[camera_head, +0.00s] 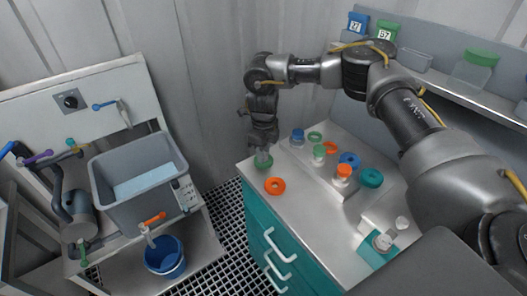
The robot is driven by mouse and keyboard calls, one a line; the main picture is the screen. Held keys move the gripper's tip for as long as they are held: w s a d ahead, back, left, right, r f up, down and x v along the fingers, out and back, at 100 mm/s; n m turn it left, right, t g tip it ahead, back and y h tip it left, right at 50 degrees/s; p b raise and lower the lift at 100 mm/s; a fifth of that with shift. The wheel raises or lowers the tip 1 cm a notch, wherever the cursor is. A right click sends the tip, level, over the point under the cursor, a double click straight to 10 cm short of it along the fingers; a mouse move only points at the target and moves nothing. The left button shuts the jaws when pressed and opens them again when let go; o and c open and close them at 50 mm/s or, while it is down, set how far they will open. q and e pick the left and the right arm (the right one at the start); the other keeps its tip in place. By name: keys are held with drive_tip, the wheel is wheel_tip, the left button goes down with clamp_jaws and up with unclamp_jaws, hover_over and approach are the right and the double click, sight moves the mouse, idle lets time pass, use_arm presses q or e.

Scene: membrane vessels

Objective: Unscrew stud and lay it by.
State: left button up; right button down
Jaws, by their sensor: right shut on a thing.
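My right gripper (263,147) points down over the back left corner of the bench. It is shut on a small pale, clear-looking piece (263,158), just above a green ring (265,165). I cannot tell whether this piece is the stud, or whether it touches the ring. An orange ring (275,186) lies flat on the bench just in front. To the right, a pale plate carries a blue-topped vessel (297,136), a green-topped vessel (318,153) and an orange-topped vessel (343,172). My left gripper is out of view.
Loose rings, including a blue one (349,159) and a teal one (371,178), lie around the vessels. A teal block (378,250) with a white fitting stands farther right. The bench top's (305,222) front left is clear. A grey basin (140,180) stands left across a gap.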

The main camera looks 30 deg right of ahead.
drive_tip(key=shift+r, duration=0.1)
drive_tip(key=shift+r, duration=0.1)
drive_tip(key=shift+r+p, duration=2.8)
drive_tip(key=shift+r, duration=0.5)
